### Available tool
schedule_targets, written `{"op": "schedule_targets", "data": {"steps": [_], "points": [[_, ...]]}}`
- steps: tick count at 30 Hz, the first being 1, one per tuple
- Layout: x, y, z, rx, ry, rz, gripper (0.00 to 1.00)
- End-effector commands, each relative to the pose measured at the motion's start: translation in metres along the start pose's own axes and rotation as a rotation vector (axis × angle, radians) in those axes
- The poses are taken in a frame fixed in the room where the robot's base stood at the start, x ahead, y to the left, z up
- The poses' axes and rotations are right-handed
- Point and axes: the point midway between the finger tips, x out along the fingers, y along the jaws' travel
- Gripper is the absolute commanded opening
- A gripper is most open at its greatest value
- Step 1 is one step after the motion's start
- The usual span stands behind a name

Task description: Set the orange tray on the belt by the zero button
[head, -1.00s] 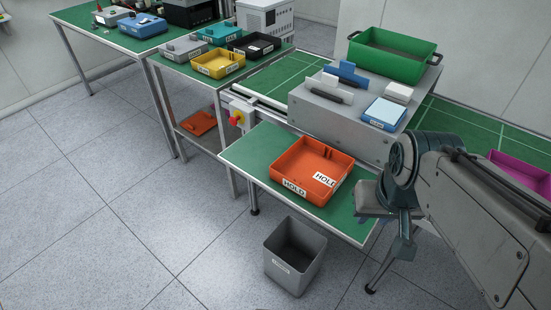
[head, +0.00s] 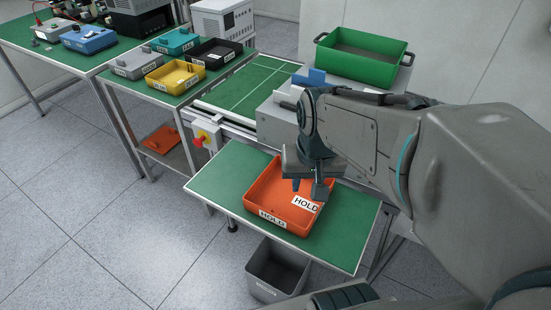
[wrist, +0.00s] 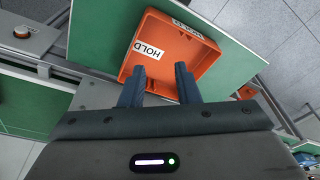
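The orange tray (head: 266,196) with HOLD labels lies on a green-topped side table (head: 218,178). My gripper (head: 310,190) hangs over its right part. In the wrist view my two dark fingers (wrist: 158,86) are apart, and the orange tray (wrist: 176,58) shows beyond and between them. Nothing is held. The green belt (head: 245,90) with pale lines runs behind the side table, partly under a grey housing. I cannot pick out a button marked zero.
A rack table left of the belt holds yellow (head: 174,77), black (head: 214,54), teal (head: 175,42) and grey (head: 136,64) trays. A green bin (head: 360,58) stands on the housing. A grey waste bin (head: 277,270) stands below the side table's front edge.

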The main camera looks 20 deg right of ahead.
Motion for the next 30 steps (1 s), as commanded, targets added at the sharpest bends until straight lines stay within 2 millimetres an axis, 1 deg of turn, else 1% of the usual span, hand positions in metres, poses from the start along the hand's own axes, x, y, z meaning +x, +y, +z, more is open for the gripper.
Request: {"op": "schedule_targets", "data": {"steps": [1, 6, 9, 12, 16, 20, 27, 30], "points": [[0.008, 0.007, -0.012, 0.071, -0.030, 0.010, 0.29], [0.036, 0.033, -0.045, 0.305, -0.102, 0.040, 0.29], [0.052, 0.047, -0.058, 0.418, -0.135, 0.058, 0.29], [0.064, 0.059, -0.067, 0.501, -0.158, 0.071, 0.29], [0.074, 0.067, -0.073, 0.560, -0.173, 0.081, 0.29], [0.088, 0.069, -0.071, 0.576, -0.180, 0.085, 0.29], [0.135, 0.071, -0.061, 0.576, -0.182, 0.085, 0.29], [0.149, 0.071, -0.059, 0.575, -0.179, 0.085, 0.29]]}}
